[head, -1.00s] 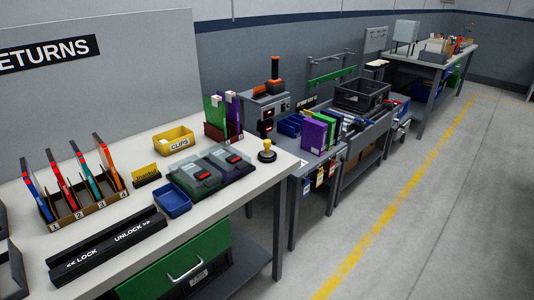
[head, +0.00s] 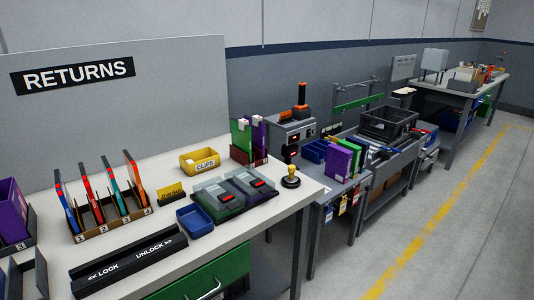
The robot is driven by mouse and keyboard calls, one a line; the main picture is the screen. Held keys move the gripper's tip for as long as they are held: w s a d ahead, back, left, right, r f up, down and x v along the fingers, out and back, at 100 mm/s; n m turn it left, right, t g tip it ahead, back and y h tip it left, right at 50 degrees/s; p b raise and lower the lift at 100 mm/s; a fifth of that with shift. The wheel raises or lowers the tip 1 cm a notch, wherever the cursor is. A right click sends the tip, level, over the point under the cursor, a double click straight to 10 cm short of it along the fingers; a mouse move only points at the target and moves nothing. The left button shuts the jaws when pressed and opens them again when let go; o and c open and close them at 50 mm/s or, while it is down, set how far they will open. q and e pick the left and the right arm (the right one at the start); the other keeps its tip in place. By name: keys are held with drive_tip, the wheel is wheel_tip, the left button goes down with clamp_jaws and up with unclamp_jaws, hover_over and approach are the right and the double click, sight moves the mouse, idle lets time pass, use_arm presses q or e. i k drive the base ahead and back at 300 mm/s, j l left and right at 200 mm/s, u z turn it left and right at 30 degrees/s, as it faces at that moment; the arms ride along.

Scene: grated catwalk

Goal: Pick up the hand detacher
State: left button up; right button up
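A small upright tool with a yellow knob and a round black base (head: 290,182) stands on the white returns table (head: 285,207), near its right end. It looks most like the hand detacher, but no label on it can be read. It stands apart to the right of two clear-lidded cases (head: 217,198) with black and red parts. Neither of my grippers is in view.
A yellow CLIPS bin (head: 200,161), a blue tray (head: 193,221), a numbered rack (head: 110,216) and a black LOCK/UNLOCK rail (head: 130,262) share the table. Further benches line the wall to the right. The floor beside the yellow line (head: 440,232) is clear.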

sight(289, 179)
drive_tip(key=u, duration=0.25)
drive_tip(key=i+l+u, duration=0.2)
drive_tip(key=u, duration=0.25)
drive_tip(key=i+l+u, duration=0.1)
drive_tip(key=l+u, duration=0.15)
drive_tip(key=u, duration=0.2)
drive_tip(key=i+l+u, duration=0.1)
drive_tip(key=l+u, duration=0.35)
drive_tip(key=j, duration=0.15)
